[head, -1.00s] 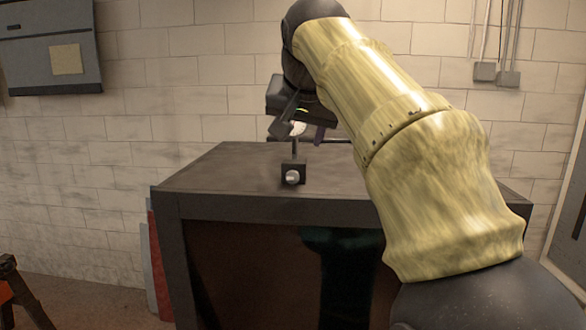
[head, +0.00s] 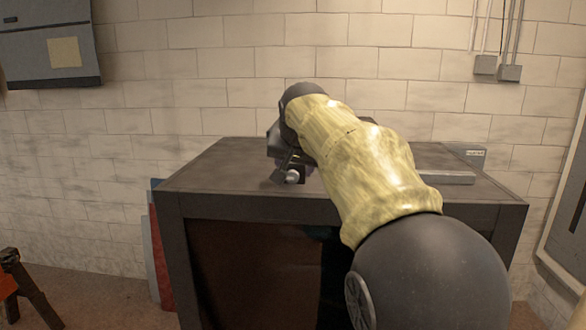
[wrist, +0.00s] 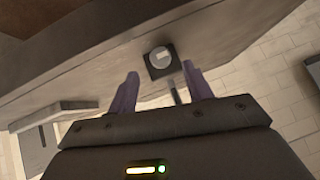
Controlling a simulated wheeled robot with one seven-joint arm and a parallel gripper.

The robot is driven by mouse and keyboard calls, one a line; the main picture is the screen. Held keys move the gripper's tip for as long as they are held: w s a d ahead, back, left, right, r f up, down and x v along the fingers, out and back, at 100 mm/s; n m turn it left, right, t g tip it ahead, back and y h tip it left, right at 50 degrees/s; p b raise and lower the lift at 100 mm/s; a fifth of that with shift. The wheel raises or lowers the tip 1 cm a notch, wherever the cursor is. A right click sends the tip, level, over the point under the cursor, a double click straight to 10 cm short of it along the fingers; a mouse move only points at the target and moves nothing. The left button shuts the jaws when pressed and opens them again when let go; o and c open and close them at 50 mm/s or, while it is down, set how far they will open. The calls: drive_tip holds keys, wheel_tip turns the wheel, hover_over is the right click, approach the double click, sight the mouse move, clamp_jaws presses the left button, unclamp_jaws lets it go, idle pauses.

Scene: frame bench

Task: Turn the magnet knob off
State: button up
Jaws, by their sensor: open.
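The magnet knob (head: 292,176) is a small pale round knob on the front of a dark block, near the front edge of the dark bench top. In the wrist view the knob (wrist: 160,57) shows a light face with a short mark, set on the dark square block (wrist: 172,70). My gripper (wrist: 160,71) is open, its two purple fingers spread left and right just short of the block. I cannot tell whether they touch it. In the head view my gripper (head: 284,160) is low over the bench by the block and partly hides it.
The bench (head: 240,172) has a clear top on the left. A flat grey metal piece (head: 446,177) and a small grey box (head: 465,155) lie on its right. A brick wall (head: 250,60) stands behind. An orange and black stand (head: 20,290) is at lower left.

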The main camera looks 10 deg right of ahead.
sight(293, 176)
drive_tip(key=p+x, duration=0.1)
drive_tip(key=x, duration=0.4)
drive_tip(key=shift+f, duration=0.1)
drive_tip(key=shift+c, duration=0.2)
drive_tip(key=c, duration=0.9)
